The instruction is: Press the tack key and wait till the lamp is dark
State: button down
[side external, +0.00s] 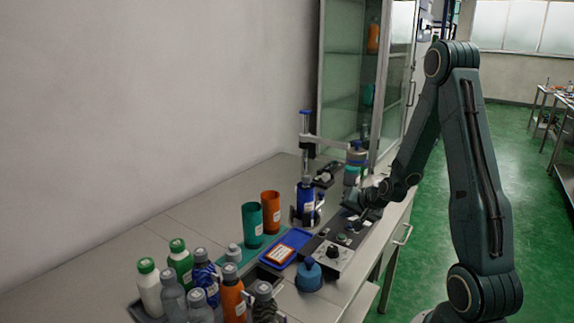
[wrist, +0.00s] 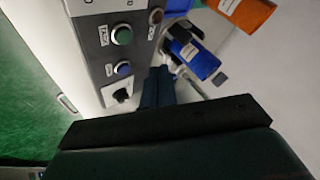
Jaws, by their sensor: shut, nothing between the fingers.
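The control panel (wrist: 97,50) fills the upper left of the wrist view. It carries a green round button (wrist: 122,36), a blue round button (wrist: 123,69), a dark knob (wrist: 121,95) and a dark reddish round part (wrist: 157,16). Their labels are too small to read, so I cannot tell which is the tack key or the lamp. My gripper (wrist: 158,75) is shut and empty, its fingers beside the panel's right edge. In the side view my gripper (side external: 352,214) is low over the far part of the panel (side external: 329,258); contact cannot be told.
A blue bottle (side external: 305,201) stands in the applicator, whose post (side external: 305,140) rises behind it. Teal (side external: 252,225) and orange (side external: 271,212) cups, a blue tray (side external: 296,238) and several bottles (side external: 179,262) crowd the bench to the left. A glass cabinet (side external: 345,75) stands behind.

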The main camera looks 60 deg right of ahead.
aim_at(344, 238)
jog(key=shift+f, duration=2.4)
jog(key=shift+f, duration=0.9)
dwell(1.2)
jog(key=shift+r, duration=0.1)
dwell(0.3)
jog(key=shift+r, duration=0.75)
jog(key=shift+r, duration=0.15)
jog(key=shift+r, duration=2.35)
